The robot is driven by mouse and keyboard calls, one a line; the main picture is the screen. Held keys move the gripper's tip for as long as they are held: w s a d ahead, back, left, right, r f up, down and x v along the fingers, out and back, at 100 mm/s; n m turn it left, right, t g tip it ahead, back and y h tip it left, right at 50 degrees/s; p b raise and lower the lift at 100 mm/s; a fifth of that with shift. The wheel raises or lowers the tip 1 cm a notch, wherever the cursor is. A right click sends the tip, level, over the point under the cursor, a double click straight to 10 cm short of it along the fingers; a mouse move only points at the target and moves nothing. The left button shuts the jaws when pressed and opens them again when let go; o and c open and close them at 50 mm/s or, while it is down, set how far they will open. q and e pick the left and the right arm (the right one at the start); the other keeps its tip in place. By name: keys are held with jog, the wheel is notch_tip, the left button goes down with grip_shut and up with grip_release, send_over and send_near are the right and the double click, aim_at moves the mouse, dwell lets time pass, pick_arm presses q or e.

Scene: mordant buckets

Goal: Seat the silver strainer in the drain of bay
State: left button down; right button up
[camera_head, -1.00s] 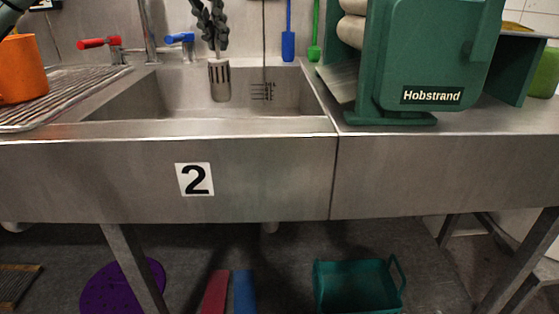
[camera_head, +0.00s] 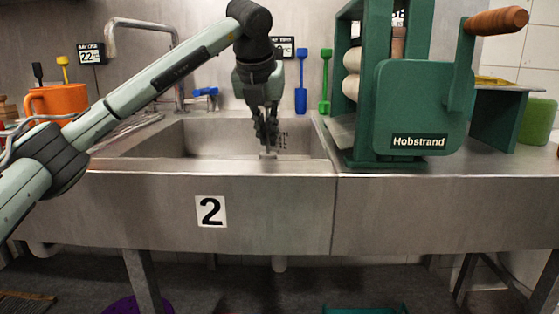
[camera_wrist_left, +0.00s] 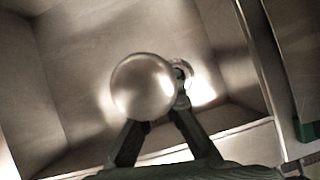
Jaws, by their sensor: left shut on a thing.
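My left gripper (camera_head: 266,135) reaches down into the steel sink basin of the bay marked 2 (camera_head: 210,211). It is shut on the silver strainer (camera_head: 267,153), of which only a small part shows under the fingers in the head view. In the left wrist view the strainer (camera_wrist_left: 143,87) is a shiny round shape at the fingertips (camera_wrist_left: 158,127). The drain (camera_wrist_left: 184,80) shows just to its right, partly hidden behind it. I cannot tell whether the strainer touches the basin floor. My right gripper is not in view.
A green Hobstrand machine (camera_head: 412,110) with a wooden handle stands right of the basin. The basin's front rim (camera_head: 200,166) lies before the gripper. A tap (camera_head: 178,75) rises behind, and an orange container (camera_head: 58,100) stands at the left.

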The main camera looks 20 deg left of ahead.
pick_arm(q)
notch_tip(320, 180, down, 6)
jog(key=w+d, duration=0.1)
jog(key=d, duration=0.1)
jog(key=shift+w+r, duration=0.2)
jog(key=shift+w, duration=0.1)
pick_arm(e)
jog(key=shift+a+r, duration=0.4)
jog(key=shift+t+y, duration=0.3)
pick_arm(q)
jog(key=shift+f, duration=0.1)
jog(key=c, duration=2.2)
grip_release()
jog(key=o, duration=0.5)
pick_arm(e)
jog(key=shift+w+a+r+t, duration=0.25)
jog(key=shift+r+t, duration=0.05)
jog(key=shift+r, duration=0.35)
